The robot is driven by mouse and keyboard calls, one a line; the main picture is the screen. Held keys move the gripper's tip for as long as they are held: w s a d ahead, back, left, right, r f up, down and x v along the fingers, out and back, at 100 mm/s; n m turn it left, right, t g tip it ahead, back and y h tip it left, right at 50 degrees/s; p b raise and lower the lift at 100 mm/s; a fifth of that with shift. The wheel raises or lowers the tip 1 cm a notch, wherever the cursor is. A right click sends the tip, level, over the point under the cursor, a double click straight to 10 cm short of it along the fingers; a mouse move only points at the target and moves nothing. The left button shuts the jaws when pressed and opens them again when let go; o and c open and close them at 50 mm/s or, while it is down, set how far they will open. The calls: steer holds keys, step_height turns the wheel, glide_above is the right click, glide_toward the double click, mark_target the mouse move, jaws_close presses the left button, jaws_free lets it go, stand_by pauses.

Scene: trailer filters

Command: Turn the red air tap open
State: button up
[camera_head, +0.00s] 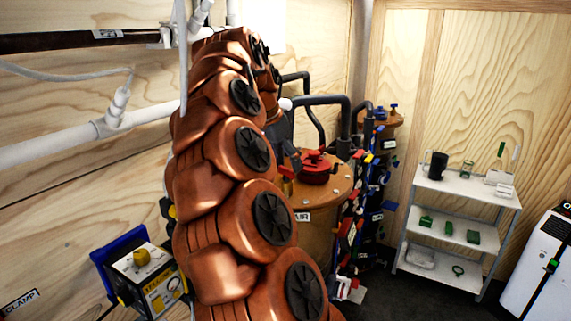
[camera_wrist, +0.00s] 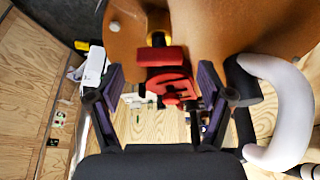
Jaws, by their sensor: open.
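The red air tap (camera_head: 316,168) sits on top of a brown cylindrical tank (camera_head: 325,205) marked with a label ending in "AIR". In the wrist view the red tap (camera_wrist: 172,86) shows between and beyond the fingers of my gripper (camera_wrist: 160,92). My gripper is open, with one purple-padded finger on each side of the red part. I cannot tell whether either finger touches it. The tank (camera_wrist: 215,28) fills the top of the wrist view. In the head view my orange arm hides part of the tank, and my gripper is hard to make out.
Dark hoses (camera_head: 330,100) rise behind the tank. A white curved pipe (camera_wrist: 293,105) is close on the right of the wrist view. Dark floor shows before the cart.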

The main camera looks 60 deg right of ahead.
steer(key=shift+x, duration=0.95)
steer(key=c, duration=1.2)
steer(key=shift+o, duration=0.2)
steer(key=shift+f+n+t+b, duration=0.15)
steer(key=shift+n+t+b, duration=0.25)
steer(key=shift+n+b, duration=0.6)
steer(key=shift+n+t+b, duration=0.4)
steer(key=shift+n+b, duration=0.1)
steer(key=shift+n, duration=0.6)
steer(key=shift+s, duration=0.1)
